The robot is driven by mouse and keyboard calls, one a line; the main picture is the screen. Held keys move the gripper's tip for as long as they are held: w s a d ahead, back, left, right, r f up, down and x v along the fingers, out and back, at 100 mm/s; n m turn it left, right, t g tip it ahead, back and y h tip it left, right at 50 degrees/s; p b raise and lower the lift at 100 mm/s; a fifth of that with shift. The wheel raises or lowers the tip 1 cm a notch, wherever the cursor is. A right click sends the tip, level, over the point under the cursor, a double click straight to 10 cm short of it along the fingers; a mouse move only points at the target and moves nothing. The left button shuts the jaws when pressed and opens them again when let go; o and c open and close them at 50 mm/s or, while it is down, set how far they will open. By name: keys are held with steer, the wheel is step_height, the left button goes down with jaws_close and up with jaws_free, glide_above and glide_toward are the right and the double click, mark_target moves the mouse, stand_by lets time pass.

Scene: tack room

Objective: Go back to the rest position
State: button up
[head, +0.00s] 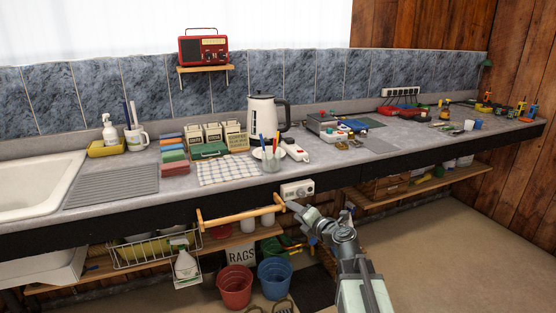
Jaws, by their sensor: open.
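My arm reaches up from the bottom right of the head view. My gripper (314,214) is open, in front of the counter's dark front edge, and I see nothing held in it. It is just right of and below a small white box with a dial (297,190) on the counter front. The right end of a wooden rail (240,212) is close to its left; I cannot tell whether they touch.
The long grey counter (345,165) bears a kettle (265,117), a glass with pens (270,155) and several tools. A sink (35,185) is at left. Red (234,286) and blue (275,277) buckets stand below. The floor (450,255) at right is clear.

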steer(key=s+a+f+n+g, duration=0.7)
steer(key=f+n, duration=0.4)
steer(key=n, duration=0.5)
steer(key=s+d+f+n+g+h, duration=0.4)
steer(key=s+d+n, duration=0.3)
steer(key=n, duration=0.6)
steer(key=s+d+f+n+g+h, duration=0.35)
steer(key=s+n, duration=0.55)
steer(key=n, duration=0.4)
step_height(320, 180, up, 18)
steer(key=n+p, duration=0.1)
steer(key=p, duration=1.7)
steer(key=shift+s+d+f, duration=0.2)
steer(key=shift+d+f, duration=0.05)
steer(key=shift+d, duration=0.1)
steer(key=shift+t, duration=0.25)
